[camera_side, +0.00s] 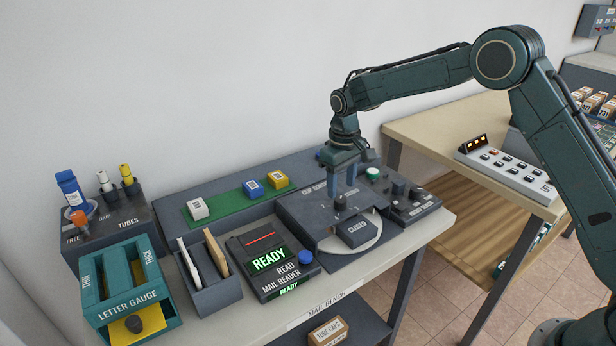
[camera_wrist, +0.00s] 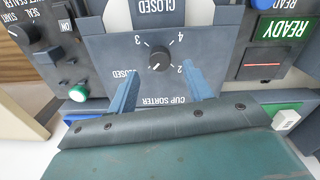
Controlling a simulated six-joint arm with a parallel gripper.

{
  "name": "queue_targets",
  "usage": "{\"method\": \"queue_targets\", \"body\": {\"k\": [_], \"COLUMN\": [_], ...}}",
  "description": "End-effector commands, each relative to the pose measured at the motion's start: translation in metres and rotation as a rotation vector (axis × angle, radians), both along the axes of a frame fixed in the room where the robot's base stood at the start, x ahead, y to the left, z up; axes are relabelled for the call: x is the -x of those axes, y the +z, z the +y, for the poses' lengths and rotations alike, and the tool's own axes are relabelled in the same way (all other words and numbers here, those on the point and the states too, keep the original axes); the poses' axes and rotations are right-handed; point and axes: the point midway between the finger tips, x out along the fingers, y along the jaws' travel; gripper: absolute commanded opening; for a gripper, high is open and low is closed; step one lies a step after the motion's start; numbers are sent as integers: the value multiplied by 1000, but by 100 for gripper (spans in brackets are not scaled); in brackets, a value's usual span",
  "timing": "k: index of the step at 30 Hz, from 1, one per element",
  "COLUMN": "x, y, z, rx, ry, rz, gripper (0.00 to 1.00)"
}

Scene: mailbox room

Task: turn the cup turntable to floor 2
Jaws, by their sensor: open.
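The cup sorter (camera_side: 300,208) is a dark grey unit on the bench with a pale round turntable (camera_side: 372,238) at its front. A block reading CLOSED (camera_side: 357,233) covers part of the turntable; it also shows in the wrist view (camera_wrist: 158,12). The sorter's small black dial knob (camera_wrist: 159,58) sits among the marks CLOSED, 2, 3 and 4, upside down in the wrist view. Its pale pointer mark seems to face CLOSED. My gripper (camera_side: 343,186) is open above the knob, its two blue fingers (camera_wrist: 160,72) apart on either side of it, holding nothing.
The mail reader (camera_side: 272,262), showing READY, stands left of the sorter. A panel with a green button (camera_side: 372,173) and knobs is close on the right. A green strip (camera_side: 228,203) with small blocks lies behind. Free air is above the bench.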

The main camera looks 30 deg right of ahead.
Motion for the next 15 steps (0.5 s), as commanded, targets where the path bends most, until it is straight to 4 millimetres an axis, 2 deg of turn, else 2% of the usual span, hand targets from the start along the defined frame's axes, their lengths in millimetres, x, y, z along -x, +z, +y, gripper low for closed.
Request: {"method": "queue_targets", "body": {"k": [6, 15], "x": [0, 0], "y": [-28, -42], "z": [-1, -1], "rx": [0, 0], "ry": [-1, -1], "rz": [2, 0], "gripper": [50, 50]}}
